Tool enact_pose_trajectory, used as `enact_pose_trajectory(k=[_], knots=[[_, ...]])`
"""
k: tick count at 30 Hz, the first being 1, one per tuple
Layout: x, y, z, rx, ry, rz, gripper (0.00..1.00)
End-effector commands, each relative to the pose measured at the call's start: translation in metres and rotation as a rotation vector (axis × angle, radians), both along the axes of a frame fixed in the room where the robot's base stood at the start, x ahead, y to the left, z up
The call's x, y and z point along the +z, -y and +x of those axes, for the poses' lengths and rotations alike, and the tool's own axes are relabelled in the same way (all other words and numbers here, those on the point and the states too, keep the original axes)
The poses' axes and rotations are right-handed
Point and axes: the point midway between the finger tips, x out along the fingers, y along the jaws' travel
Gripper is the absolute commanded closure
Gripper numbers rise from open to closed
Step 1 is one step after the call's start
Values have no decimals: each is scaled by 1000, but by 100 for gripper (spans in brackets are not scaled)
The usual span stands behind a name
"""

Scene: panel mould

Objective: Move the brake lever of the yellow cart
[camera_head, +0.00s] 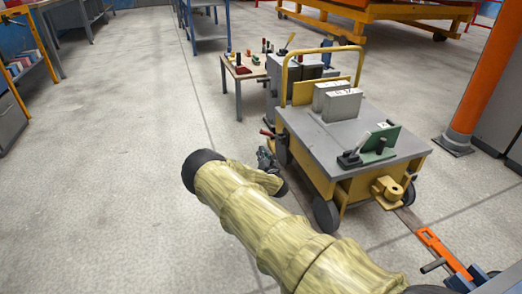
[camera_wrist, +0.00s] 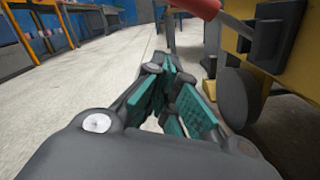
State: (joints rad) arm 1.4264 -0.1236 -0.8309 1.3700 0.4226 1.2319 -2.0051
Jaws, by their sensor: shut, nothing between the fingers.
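The yellow cart (camera_head: 312,152) with a grey top stands right of centre in the head view; its yellow side (camera_wrist: 292,82) fills the right of the wrist view. A lever with a red handle (camera_head: 268,134) sticks out from the cart's left side. In the wrist view the red handle (camera_wrist: 196,6) is cut by the top edge, and its grey rod runs right to a dark bracket on the cart. My gripper (camera_head: 264,156) is shut and empty, just below and in front of the red handle, apart from it. Its teal-padded fingers (camera_wrist: 168,68) meet in the wrist view.
A cart wheel (camera_wrist: 238,97) is close to the right of my fingers. Grey blocks (camera_head: 341,104) and a green fixture (camera_head: 380,143) sit on the cart top. A small table (camera_head: 237,76) with tools stands behind. An orange post (camera_head: 481,75) is at right. The floor at left is clear.

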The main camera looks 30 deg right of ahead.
Motion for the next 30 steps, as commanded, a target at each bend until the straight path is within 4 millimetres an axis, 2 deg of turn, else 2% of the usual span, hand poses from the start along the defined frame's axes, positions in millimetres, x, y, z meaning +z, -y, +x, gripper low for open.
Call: enact_pose_trajectory(k=[1, 15, 21, 30], knots=[[4, -2, -6, 0, -1, -1, 100], [1, -20, -70, 2, 0, -1, 100], [-1, -23, -80, 2, 1, 0, 100], [-2, -23, -81, 2, 1, 0, 100]])
